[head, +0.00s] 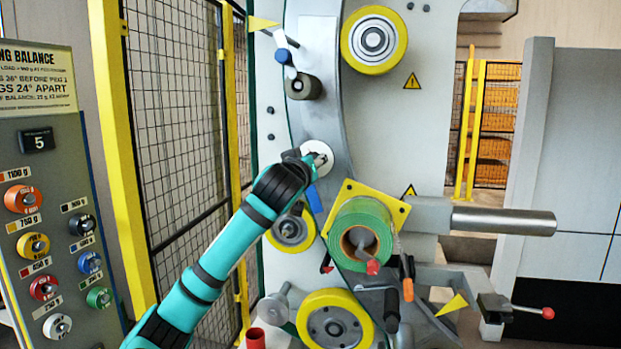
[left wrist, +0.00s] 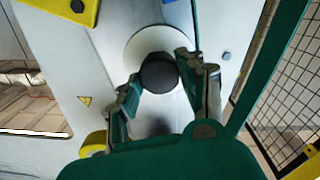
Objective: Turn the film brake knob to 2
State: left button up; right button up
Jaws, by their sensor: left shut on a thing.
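The film brake knob (left wrist: 158,71) is a dark round knob on a white disc (left wrist: 135,46) in the left wrist view. In the head view the white disc (head: 323,149) shows on the machine's pale column, with the knob mostly hidden behind my gripper. My left gripper (head: 310,160) reaches it from the lower left. In the left wrist view its two green fingers stand on either side of the knob, shut on it. I cannot read any numbers on the disc or tell the knob's setting. My right gripper is in neither view.
A green film roll (head: 362,226) on a yellow plate sits right of and below the disc. Yellow-rimmed rollers (head: 347,39) are above and below. A mesh fence (head: 172,110) and a panel of coloured weights (head: 40,215) stand at left.

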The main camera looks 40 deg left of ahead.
pick_arm(q)
jog(key=shift+f+n+b, duration=0.1)
jog(key=shift+n+b, duration=1.55)
jog(key=shift+n, duration=1.95)
jog(key=o, duration=1.2)
jog(key=v, duration=1.2)
